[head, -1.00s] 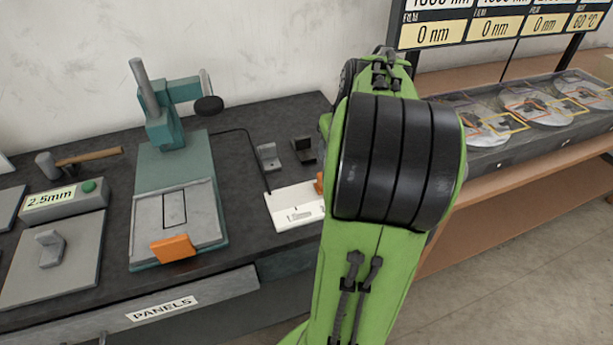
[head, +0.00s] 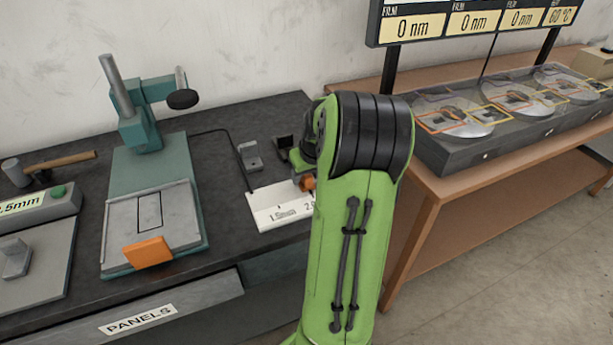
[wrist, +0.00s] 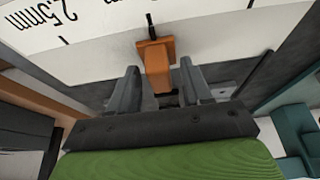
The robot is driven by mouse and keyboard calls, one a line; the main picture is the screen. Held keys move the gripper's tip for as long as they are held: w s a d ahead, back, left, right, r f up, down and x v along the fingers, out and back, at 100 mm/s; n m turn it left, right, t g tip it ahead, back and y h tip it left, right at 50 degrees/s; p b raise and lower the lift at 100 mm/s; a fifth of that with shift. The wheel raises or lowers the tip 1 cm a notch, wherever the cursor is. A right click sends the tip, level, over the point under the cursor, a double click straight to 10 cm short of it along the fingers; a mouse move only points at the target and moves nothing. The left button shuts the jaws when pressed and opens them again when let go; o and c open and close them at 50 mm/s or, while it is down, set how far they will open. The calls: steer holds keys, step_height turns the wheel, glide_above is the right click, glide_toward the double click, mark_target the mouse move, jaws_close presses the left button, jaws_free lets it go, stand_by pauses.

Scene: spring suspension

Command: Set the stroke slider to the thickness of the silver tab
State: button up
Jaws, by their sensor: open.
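The orange stroke slider (head: 307,184) sits at the back edge of a white scale (head: 270,214), partly hidden by my arm. In the wrist view the slider (wrist: 156,66) stands between the open fingers of my gripper (wrist: 160,82), with a visible gap on at least the left side. Its dark pointer is right of the 2.5mm tick on the scale (wrist: 90,55), near a cut-off label. A silver L-shaped tab (head: 250,157) stands behind the scale. Another grey tab (head: 16,258) is on a plate at far left; I cannot tell which is meant.
A teal press (head: 150,180) with an orange front handle is left of the scale. A readout box (head: 45,205) shows a partly cut-off ".5mm". A hammer (head: 55,168) lies behind it.

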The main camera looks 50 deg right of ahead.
jaws_close()
stand_by(0.3)
steer(key=s+d+p, duration=0.1)
steer(key=d, duration=0.1)
steer(key=s+d+p, duration=0.1)
steer(key=s+d, duration=0.1)
steer(key=d, duration=0.1)
steer(key=s+d+p, duration=0.1)
steer(key=d, duration=0.2)
steer(key=shift+s+r, duration=0.1)
steer(key=shift+s, duration=0.3)
jaws_free()
steer(key=shift+d, duration=0.15)
